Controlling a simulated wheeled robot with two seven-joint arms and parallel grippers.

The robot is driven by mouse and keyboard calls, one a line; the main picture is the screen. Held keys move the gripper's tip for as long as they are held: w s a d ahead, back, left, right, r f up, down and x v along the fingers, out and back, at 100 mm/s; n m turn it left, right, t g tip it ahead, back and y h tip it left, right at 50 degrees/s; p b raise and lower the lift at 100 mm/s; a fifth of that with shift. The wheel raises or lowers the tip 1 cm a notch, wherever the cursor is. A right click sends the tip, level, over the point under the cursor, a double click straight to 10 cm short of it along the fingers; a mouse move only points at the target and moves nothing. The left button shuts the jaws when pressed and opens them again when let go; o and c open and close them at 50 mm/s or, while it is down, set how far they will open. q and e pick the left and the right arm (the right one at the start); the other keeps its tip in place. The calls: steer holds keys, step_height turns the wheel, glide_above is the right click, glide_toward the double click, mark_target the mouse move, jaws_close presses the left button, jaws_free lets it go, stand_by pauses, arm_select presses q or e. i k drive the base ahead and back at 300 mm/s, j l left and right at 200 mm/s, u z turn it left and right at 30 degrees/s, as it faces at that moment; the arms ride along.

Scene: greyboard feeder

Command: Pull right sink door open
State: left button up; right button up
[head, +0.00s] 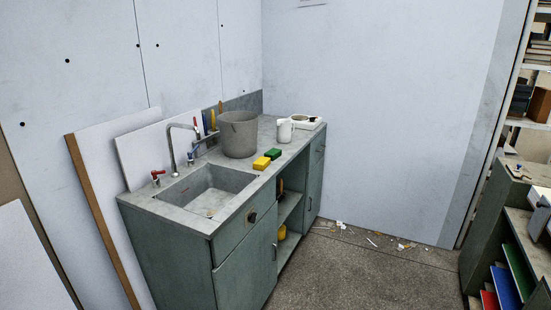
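The green sink cabinet (165,250) stands against the wall in the middle of the head view. Its right door (314,185) is the narrow panel at the far right end of the front, seen at a steep angle. It looks shut. A small handle (310,203) shows near its left edge. The left door (243,275) is at the near end under a drawer and also looks shut. It has a handle (275,252) at its right edge. Neither of my grippers is in view.
Open shelves (289,208) lie between the two doors. A grey bucket (238,135), sponges (262,163) and a white jug (285,130) stand on the worktop. The floor (360,270) before the cabinet is clear, with scraps (405,246) by the back wall. A shelf unit (490,225) stands at right.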

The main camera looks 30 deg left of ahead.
mark_target(313, 184)
steer(key=i+l, duration=0.1)
steer(key=i, duration=0.55)
steer(key=i+l, duration=0.1)
steer(key=i, duration=0.6)
steer(key=u, duration=0.05)
